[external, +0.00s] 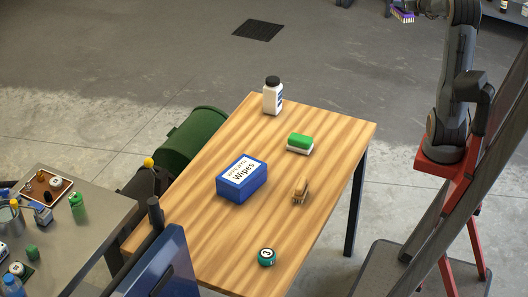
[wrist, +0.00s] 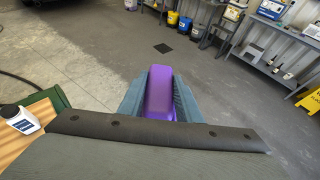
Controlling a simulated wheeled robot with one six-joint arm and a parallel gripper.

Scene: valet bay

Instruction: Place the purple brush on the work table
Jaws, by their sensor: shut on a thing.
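The purple brush (external: 403,16) is high at the top right of the external view, partly cut off by the frame edge. In the wrist view the purple brush (wrist: 159,92) sits between the two fingers of my gripper (wrist: 158,84), which is shut on it. The work table (external: 340,130) has a striped wooden top and stands in the middle of the external view. The brush is held in the air beyond the table's far right side, apart from it. In the wrist view only a corner of the wooden top (wrist: 10,150) shows at the left.
On the table stand a white bottle (external: 273,98), a green and white sponge (external: 299,142), a blue wipes box (external: 232,186), a small tan item (external: 300,191) and a teal ball (external: 266,257). The table's right side has bare wood. A green bin (external: 192,138) stands left.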

